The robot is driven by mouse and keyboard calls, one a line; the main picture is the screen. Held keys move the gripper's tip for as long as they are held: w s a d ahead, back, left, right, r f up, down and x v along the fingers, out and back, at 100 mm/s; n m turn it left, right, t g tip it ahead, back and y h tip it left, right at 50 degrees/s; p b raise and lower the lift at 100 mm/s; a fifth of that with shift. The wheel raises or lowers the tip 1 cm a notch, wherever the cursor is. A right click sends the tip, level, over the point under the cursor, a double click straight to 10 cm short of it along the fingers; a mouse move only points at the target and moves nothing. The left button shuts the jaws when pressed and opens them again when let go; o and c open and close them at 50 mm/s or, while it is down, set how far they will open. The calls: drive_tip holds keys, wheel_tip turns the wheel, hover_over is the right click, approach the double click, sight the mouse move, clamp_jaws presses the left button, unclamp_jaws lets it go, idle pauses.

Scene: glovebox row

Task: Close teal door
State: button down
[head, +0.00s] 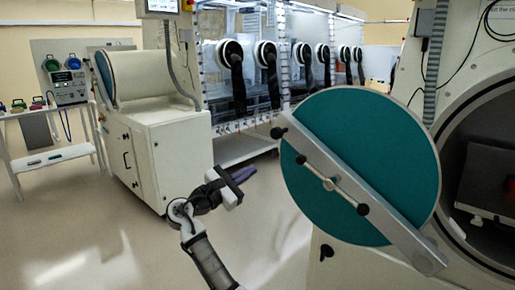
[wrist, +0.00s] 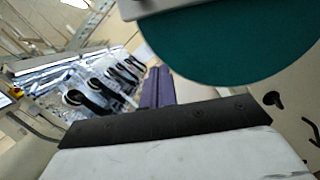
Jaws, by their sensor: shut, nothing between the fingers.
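The teal door (head: 385,135) is a round disc with a grey metal bar (head: 375,205) and dark knobs across its face. It stands swung open in front of the round chamber opening (head: 485,165) at the right of the head view. In the wrist view the door (wrist: 235,50) fills the upper right, with part of the bar at the top edge. My gripper (head: 243,175) is left of the door in the head view, its purple fingers shut and empty. In the wrist view the fingertips (wrist: 158,75) are below and left of the door's edge, with a visible gap.
A white cabinet (head: 155,150) stands at the left, with a white cart (head: 45,158) beside it. A row of glovebox ports with black gloves (head: 237,80) runs along the back. A black knob (head: 326,251) juts out below the door. The floor at the lower left is clear.

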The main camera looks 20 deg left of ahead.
drive_tip(key=x, duration=0.3)
drive_tip(key=p+x, duration=0.1)
drive_tip(key=x, duration=0.3)
drive_tip(key=p+x, duration=0.1)
drive_tip(key=x, duration=0.2)
drive_tip(key=shift+d+r, duration=0.3)
drive_tip(key=shift+r, duration=0.05)
drive_tip(key=r, duration=0.1)
drive_tip(key=d+r+p, duration=0.1)
drive_tip(key=r, duration=0.1)
drive_tip(key=shift+s+d, duration=0.2)
drive_tip(key=shift+s, duration=0.2)
